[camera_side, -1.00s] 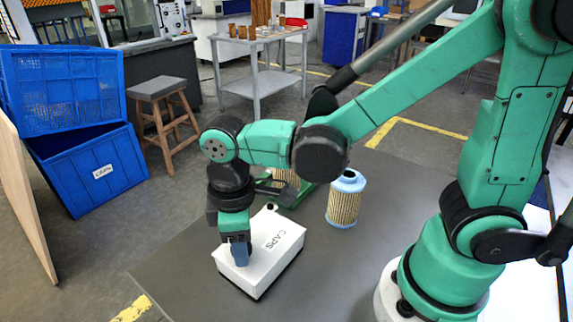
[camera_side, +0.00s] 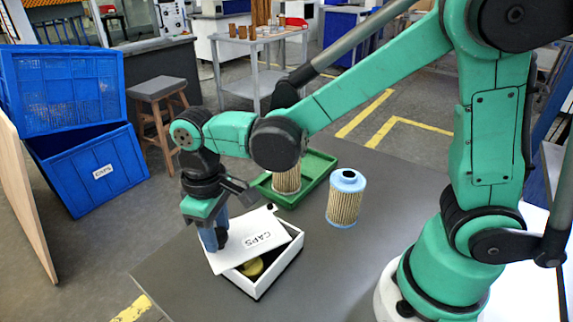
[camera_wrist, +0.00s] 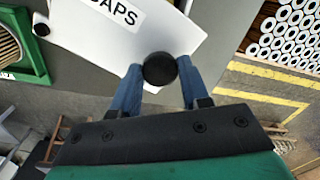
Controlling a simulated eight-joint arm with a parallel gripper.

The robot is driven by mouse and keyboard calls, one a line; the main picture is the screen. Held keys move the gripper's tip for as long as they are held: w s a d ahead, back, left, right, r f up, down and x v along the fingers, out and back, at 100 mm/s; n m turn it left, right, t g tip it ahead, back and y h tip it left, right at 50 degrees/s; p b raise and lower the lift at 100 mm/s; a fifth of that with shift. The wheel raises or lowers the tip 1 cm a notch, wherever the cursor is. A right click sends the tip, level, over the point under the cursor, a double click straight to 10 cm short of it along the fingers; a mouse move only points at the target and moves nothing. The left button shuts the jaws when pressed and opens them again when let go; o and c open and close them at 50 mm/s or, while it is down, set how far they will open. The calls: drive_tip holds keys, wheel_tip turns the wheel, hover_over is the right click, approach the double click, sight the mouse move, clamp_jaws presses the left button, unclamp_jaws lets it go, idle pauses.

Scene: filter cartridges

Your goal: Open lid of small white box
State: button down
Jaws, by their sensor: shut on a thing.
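The small white box (camera_side: 275,272) stands on the dark table, its lid (camera_side: 250,237), marked "CAPS", shifted left and tilted over it. The box is partly open at its front, and a yellowish cap (camera_side: 251,267) shows inside. My gripper (camera_side: 215,242) is at the lid's left end. In the wrist view my gripper (camera_wrist: 160,82) has its two blue fingers shut on a round black knob (camera_wrist: 160,68) at the edge of the lid (camera_wrist: 140,42). The box body is hidden under the lid in that view.
A green tray (camera_side: 318,180) holding a pleated filter (camera_side: 287,178) lies behind the box. A blue-capped filter (camera_side: 345,200) stands to the right. Blue crates (camera_side: 95,165) and a stool (camera_side: 160,105) are off the table at left.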

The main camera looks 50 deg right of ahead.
drive_tip(key=w+m, duration=0.2)
drive_tip(key=w+d+m, duration=0.1)
drive_tip(key=w+m, duration=0.1)
drive_tip(key=shift+w+d+m, duration=0.15)
drive_tip(key=shift+w+m, duration=0.1)
drive_tip(key=shift+m, duration=0.05)
drive_tip(key=w+d+m, duration=0.1)
drive_tip(key=w+m, duration=0.1)
drive_tip(key=w+d+m, duration=0.1)
drive_tip(key=d+m, duration=0.1)
drive_tip(key=m, duration=0.1)
drive_tip(key=shift+w+d, duration=0.25)
drive_tip(key=shift+w, duration=0.15)
drive_tip(key=shift+w+d+m, duration=0.4)
drive_tip(key=shift+d+m, duration=0.45)
drive_tip(key=shift+m, duration=0.15)
drive_tip(key=shift+w+d+m, duration=0.35)
drive_tip(key=shift+d+m, duration=0.45)
drive_tip(key=shift+m, duration=0.2)
drive_tip(key=shift+c, duration=2.1)
unclamp_jaws()
wheel_tip(320, 180, up, 6)
drive_tip(key=shift+f, duration=0.2)
